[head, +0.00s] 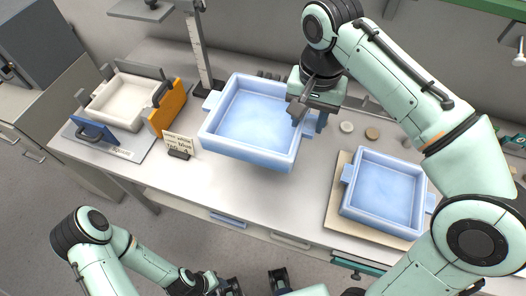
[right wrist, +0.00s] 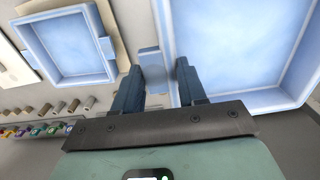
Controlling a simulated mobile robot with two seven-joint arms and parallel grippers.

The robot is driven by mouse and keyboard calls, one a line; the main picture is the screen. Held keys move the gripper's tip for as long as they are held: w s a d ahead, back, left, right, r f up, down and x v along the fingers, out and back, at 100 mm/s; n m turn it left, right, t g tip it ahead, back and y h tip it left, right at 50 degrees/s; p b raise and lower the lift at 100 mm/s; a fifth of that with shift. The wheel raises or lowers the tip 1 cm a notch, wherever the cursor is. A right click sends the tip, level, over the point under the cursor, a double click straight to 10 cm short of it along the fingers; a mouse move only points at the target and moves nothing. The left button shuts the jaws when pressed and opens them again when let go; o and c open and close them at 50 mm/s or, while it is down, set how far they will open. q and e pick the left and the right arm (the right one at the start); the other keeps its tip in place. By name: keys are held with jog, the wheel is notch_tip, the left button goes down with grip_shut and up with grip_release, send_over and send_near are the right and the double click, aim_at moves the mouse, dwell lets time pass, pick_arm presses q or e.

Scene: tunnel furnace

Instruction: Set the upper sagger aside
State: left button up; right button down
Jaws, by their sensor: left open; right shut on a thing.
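A light-blue square sagger (head: 250,121) is over the middle of the bench, looking larger and higher than the other one. My right gripper (head: 309,118) is shut on the tab handle at its right side. In the right wrist view the fingers (right wrist: 160,88) straddle this tab (right wrist: 150,62). A second blue sagger (head: 384,191) sits on a beige board (head: 333,220) at the right; it also shows in the right wrist view (right wrist: 72,47). My left gripper (head: 255,284) is open and empty at the bottom edge, in front of the bench.
A white tray (head: 122,104) stands between orange (head: 167,107) and blue (head: 91,131) blocks at the left. Small discs (head: 372,133) lie behind the board.

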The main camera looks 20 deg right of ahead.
pick_arm(q)
jog(key=shift+s+f+b, duration=0.2)
jog(key=shift+f+b, duration=0.55)
jog(key=shift+s+f+b, duration=0.25)
jog(key=shift+f+b, duration=0.55)
jog(key=shift+s+f+b, duration=0.2)
jog(key=shift+f+b, duration=0.55)
pick_arm(e)
jog(key=shift+s+f, duration=0.1)
jog(key=shift+f, duration=9.75)
jog(key=c, duration=0.6)
grip_release()
jog(key=shift+s+f, duration=0.1)
pick_arm(q)
notch_tip(320, 180, up, 2)
jog(key=shift+w+r+p, duration=0.15)
jog(key=shift+p, duration=1.1)
pick_arm(e)
notch_tip(320, 180, up, 12)
jog(key=shift+r, duration=0.1)
